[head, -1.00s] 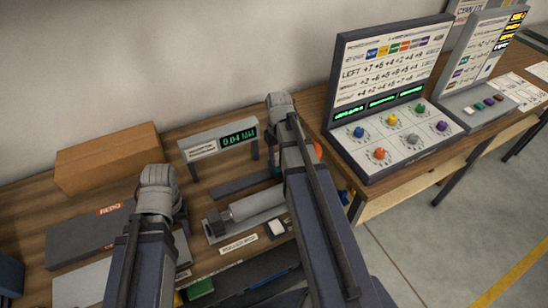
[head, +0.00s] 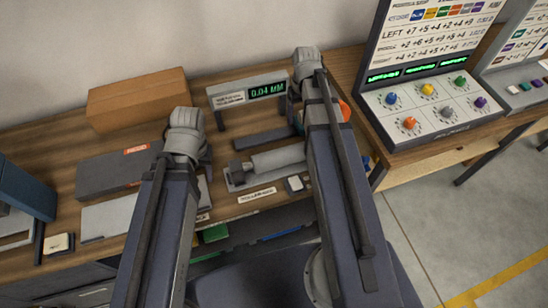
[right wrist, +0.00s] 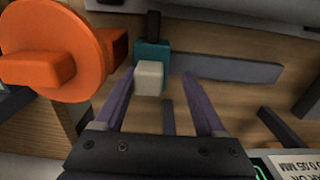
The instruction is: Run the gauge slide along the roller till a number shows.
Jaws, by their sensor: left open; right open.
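The gauge display (head: 248,91) on its stand at the back reads 0.04 MM in green. The grey roller (head: 278,160) lies in its light cradle in front of the display. In the right wrist view a teal block (right wrist: 152,51) with a pale cube grip (right wrist: 149,77) sits at a grey bar (right wrist: 225,68); I take it for the gauge slide. My right gripper (right wrist: 158,75) is open, with the pale cube near its left fingertip; contact is unclear. In the head view my right arm mostly hides that area. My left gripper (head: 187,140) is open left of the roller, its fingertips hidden.
A large orange disc (right wrist: 55,55) stands left of the teal block in the right wrist view. A cardboard box (head: 137,98) and dark case (head: 115,172) lie at left. A knob console (head: 430,105) stands at right. A small pale switch (head: 295,184) is below the roller.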

